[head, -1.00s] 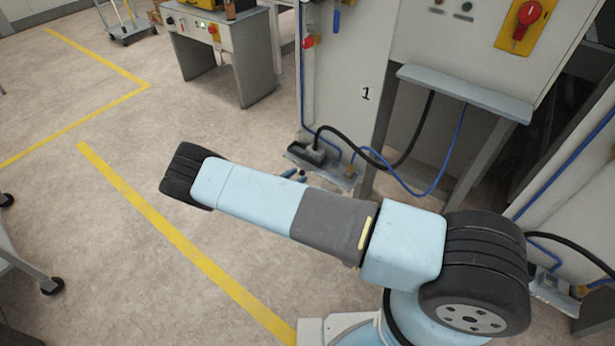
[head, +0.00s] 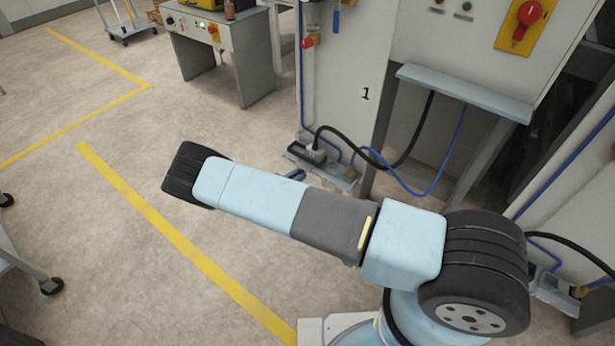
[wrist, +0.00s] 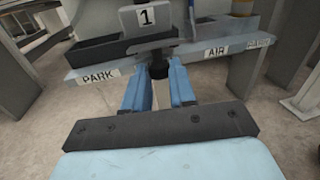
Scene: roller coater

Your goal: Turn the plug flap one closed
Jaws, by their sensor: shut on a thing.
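My arm hides most of the gripper there.
A black cable (head: 365,150) and a blue hose (head: 425,192) loop beside cabinet 1 (head: 350,60). Open floor (head: 75,230) lies to the left.

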